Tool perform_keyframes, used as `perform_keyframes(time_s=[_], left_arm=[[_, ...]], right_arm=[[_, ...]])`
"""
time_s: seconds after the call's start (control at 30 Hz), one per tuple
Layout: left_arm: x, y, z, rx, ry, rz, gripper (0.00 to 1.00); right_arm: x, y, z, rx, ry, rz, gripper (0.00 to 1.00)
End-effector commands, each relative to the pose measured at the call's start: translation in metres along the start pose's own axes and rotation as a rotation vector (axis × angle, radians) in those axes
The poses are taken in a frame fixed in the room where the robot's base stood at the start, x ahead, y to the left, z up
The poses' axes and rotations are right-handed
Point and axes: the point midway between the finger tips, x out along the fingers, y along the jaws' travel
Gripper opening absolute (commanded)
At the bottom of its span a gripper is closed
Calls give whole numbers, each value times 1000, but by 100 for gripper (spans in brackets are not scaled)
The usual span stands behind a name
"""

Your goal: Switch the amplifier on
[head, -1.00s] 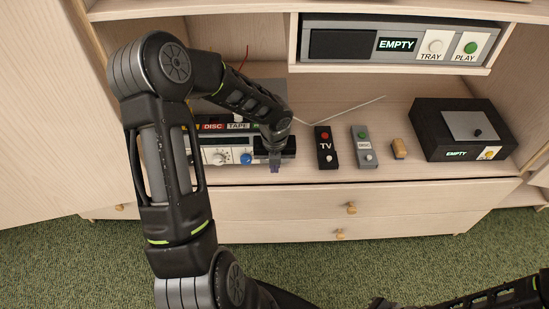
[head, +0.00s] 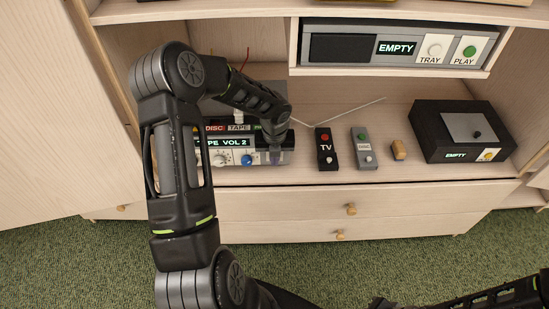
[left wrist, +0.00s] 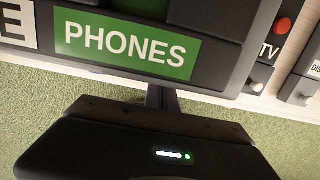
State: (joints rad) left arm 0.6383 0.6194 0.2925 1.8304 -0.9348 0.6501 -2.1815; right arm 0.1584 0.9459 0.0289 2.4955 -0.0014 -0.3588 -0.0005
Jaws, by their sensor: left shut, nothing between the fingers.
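The amplifier (head: 228,170) stands on the left of the shelf with white and blue knobs on its front. Its display (head: 225,142) is lit and reads "PE VOL 2", with its left end hidden behind my arm. DISC and TAPE labels show along its top. My left gripper (head: 274,156) is shut and empty at the right end of the amplifier's front; I cannot tell if it touches. In the left wrist view, a green PHONES label (left wrist: 125,45) on the amplifier is close beyond the gripper. My right gripper is not in view.
A black box (head: 440,135) reading EMPTY stands farther right. A player (head: 350,48) with TRAY and PLAY buttons sits above. Drawers (head: 300,205) are below.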

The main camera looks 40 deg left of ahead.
Motion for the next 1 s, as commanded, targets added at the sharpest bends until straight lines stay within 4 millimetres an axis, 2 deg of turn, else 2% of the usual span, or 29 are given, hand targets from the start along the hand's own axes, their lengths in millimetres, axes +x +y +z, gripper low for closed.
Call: perform_keyframes(time_s=[0.17, 0.53, 1.0], left_arm=[[-1, 0, 1, -1, -1, 0, 0], [-16, 0, 3, 0, -2, 0, 0], [-16, -2, 3, 1, -5, -1, 0]], right_arm=[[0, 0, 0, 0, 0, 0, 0], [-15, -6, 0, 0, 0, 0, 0], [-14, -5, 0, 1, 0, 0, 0]])
